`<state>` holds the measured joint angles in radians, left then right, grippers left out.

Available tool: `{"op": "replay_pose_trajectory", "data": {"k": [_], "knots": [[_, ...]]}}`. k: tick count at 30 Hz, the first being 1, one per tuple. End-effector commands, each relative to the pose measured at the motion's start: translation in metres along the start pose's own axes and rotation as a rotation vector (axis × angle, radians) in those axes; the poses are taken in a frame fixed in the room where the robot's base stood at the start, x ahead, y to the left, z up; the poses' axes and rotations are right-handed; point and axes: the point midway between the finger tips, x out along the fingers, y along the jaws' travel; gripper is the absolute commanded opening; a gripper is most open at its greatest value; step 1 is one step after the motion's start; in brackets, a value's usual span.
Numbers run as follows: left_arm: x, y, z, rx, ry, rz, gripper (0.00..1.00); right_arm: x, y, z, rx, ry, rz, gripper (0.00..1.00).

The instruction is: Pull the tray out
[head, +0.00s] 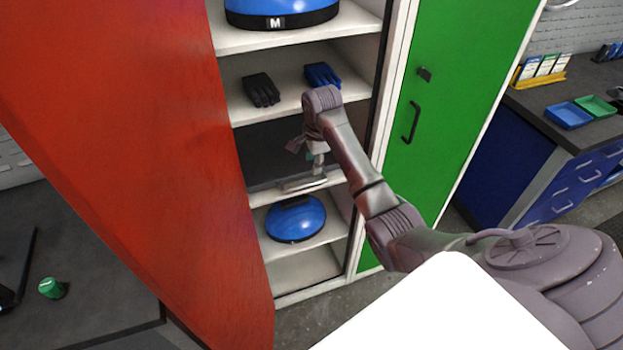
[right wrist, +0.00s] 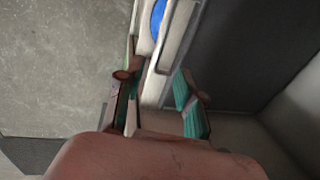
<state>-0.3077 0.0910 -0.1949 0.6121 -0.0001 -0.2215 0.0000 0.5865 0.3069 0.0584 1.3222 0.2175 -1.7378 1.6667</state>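The dark grey tray (head: 268,158) sits in the middle bay of an open cabinet, with a pale strip or handle (head: 303,184) along its front. My right gripper (head: 313,165) is at the front of this bay, partly hidden by its own wrist. In the right wrist view, the right gripper (right wrist: 158,100) has its teal-padded fingers apart, one on each side of the pale front edge (right wrist: 156,85). Gaps show beside the edge, so it looks open and not clamped. The tray's dark surface (right wrist: 235,50) lies to the right. My left gripper is not in view.
The red door (head: 150,130) stands open at the left; a green door (head: 440,110) is at the right. Black gloves (head: 261,90) and blue gloves (head: 322,75) lie on the shelf above. A blue workbench (head: 510,165) stands right.

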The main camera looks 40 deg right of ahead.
Motion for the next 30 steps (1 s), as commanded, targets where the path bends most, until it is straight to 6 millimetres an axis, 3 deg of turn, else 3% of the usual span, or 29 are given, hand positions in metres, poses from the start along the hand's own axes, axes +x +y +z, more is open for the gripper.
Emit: {"op": "replay_pose_trajectory", "data": {"k": [6,13,18,27,30], "knots": [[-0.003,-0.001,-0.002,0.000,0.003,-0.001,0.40,0.049,0.001,-0.001,-0.001,0.001,0.004,0.37],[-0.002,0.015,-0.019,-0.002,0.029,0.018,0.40,0.086,0.001,0.000,-0.002,0.000,0.002,0.37],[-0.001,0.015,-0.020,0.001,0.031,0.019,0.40,0.098,0.000,0.000,-0.003,0.000,0.000,0.37],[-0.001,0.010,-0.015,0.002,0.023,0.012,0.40,0.100,0.000,0.000,-0.003,0.001,-0.001,0.37],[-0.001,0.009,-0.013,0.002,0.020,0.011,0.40,0.099,0.000,0.000,-0.003,0.001,-0.001,0.20]]}}
